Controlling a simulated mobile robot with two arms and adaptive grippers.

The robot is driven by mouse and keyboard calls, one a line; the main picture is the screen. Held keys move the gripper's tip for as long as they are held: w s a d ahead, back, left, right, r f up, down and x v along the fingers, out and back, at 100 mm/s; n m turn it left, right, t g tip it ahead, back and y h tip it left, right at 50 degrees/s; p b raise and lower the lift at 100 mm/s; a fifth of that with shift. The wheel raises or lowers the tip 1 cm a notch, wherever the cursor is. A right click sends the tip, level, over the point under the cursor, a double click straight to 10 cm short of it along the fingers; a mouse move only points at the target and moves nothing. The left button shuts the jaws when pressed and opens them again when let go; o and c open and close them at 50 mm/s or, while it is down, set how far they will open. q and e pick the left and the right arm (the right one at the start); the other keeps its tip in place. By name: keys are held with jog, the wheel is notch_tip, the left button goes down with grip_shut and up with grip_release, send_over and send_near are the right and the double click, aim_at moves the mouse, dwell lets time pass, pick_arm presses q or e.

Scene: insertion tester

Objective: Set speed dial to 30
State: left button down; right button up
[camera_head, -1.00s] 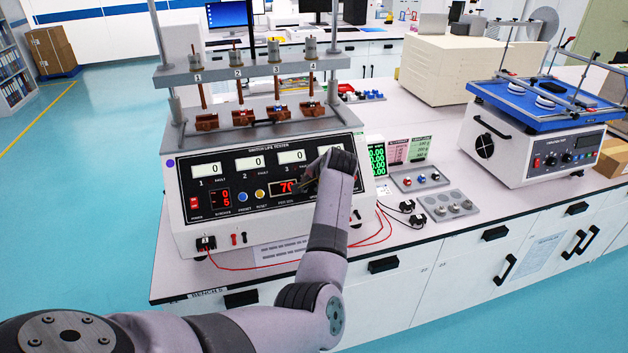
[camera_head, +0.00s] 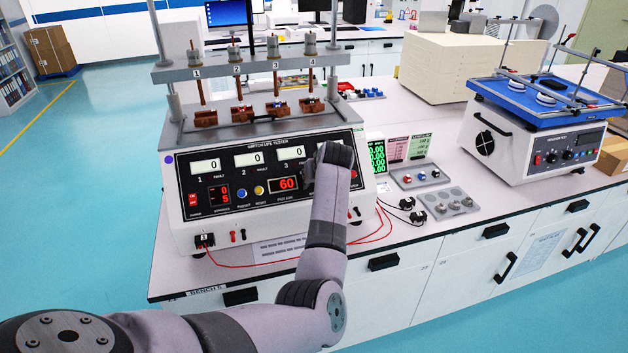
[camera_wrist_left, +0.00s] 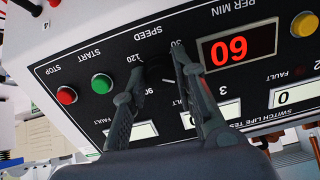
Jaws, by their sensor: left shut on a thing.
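The switch life tester (camera_head: 222,186) stands at the front left of the bench, its black panel facing me. Its red per-minute display (camera_head: 283,185) reads 60; it shows upside down in the left wrist view (camera_wrist_left: 237,49). The dark speed dial (camera_wrist_left: 158,75) sits beside that display, with scale marks such as 30, 90 and 120 around it. My left gripper (camera_wrist_left: 160,68) is shut on the dial, one finger on each side. In the head view my left gripper (camera_head: 309,179) covers the dial and part of the panel. My right gripper is not in view.
A green start button (camera_wrist_left: 102,83) and red stop button (camera_wrist_left: 67,95) lie close to my left fingers. Red leads (camera_head: 375,232) run across the bench right of the tester. A grey tray of knobs (camera_head: 449,202) and a blue-topped shaker (camera_head: 530,140) stand farther right.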

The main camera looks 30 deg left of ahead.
pick_arm(q)
jog(key=n, duration=0.1)
jog(key=n+b, duration=0.1)
jog(key=n, duration=0.1)
jog(key=shift+d+f+n, duration=0.1)
jog(key=shift+f+n, duration=0.1)
jog(key=shift+n, duration=0.1)
jog(key=n+b, duration=0.1)
jog(key=n, duration=0.2)
jog(key=n+b, duration=0.1)
jog(key=n, duration=0.3)
jog(key=shift+n+t+b, duration=0.3)
jog(key=shift+n, duration=0.1)
jog(key=shift+w+r+n+b, duration=0.1)
jog(key=shift+n+b, duration=0.45)
jog(key=shift+n, duration=1.15)
jog(key=c, duration=1.5)
grip_release()
jog(key=shift+c, duration=0.2)
jog(key=shift+o, duration=1.2)
jog(key=shift+r, duration=0.1)
